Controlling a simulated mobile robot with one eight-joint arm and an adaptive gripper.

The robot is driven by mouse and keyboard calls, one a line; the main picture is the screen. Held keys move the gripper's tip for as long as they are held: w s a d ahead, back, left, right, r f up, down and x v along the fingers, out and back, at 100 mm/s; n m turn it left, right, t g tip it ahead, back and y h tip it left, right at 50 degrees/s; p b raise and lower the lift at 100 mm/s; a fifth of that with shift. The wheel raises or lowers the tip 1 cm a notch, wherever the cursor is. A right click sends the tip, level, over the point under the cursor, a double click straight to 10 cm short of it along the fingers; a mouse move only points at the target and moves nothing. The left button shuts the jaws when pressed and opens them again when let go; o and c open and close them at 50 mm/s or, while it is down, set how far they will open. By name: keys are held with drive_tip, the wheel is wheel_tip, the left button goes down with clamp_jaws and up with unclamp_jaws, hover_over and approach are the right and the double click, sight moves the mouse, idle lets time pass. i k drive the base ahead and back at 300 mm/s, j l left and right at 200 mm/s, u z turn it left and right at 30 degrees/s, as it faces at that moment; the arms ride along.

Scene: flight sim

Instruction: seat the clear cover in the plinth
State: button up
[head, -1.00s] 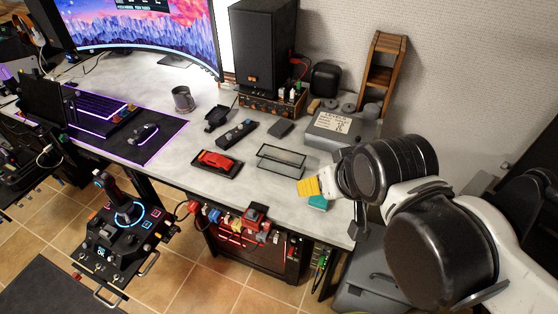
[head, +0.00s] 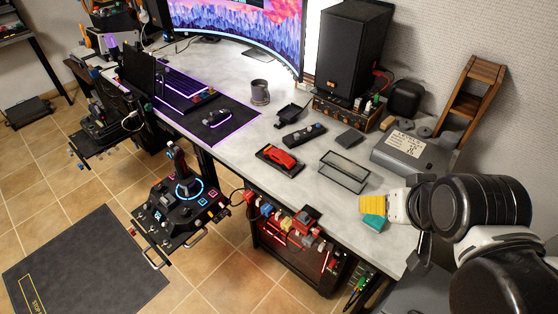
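The clear cover (head: 344,171), a see-through box with dark edges, lies on the grey desk right of the plinth. The plinth (head: 267,166) is a low black base with a red model car (head: 281,157) on it; the cover is apart from it. My arm comes in from the right. Dark parts that look like my gripper (head: 421,246) show below my wrist, over the right end of the desk.
Yellow notes (head: 373,205) and a teal block (head: 374,222) lie between the cover and my wrist. Bare desk lies left of the plinth.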

sight(291, 173)
drive_tip(key=i+j+z, duration=0.25)
drive_tip(key=z, duration=0.15)
drive_tip(key=i+j+z, duration=0.15)
drive_tip(key=j+z, duration=0.2)
drive_tip(key=i+j+z, duration=0.1)
drive_tip(key=j+z, duration=0.3)
